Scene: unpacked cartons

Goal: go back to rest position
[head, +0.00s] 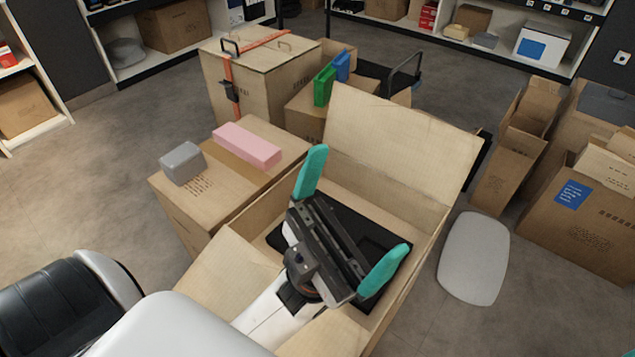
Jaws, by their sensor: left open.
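My left gripper (347,222) has two teal fingers spread wide apart. It is open with nothing between the fingers. It is over the open carton (415,240), and the gripper body covers part of the carton's inside. A flat black item (385,242) lies in the carton, partly hidden under the gripper. I cannot tell whether the gripper touches it. My left arm comes in from the lower left over the near flap. Of my right gripper, only a small teal sliver shows at the bottom right corner, too little to tell its state.
A closed carton (225,200) left of the open one bears a pink block (247,145) and a grey block (182,163). The open carton's raised far flap (400,135) stands beyond the gripper. A strapped carton (262,85) stands behind; more cartons (580,225) stand at right.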

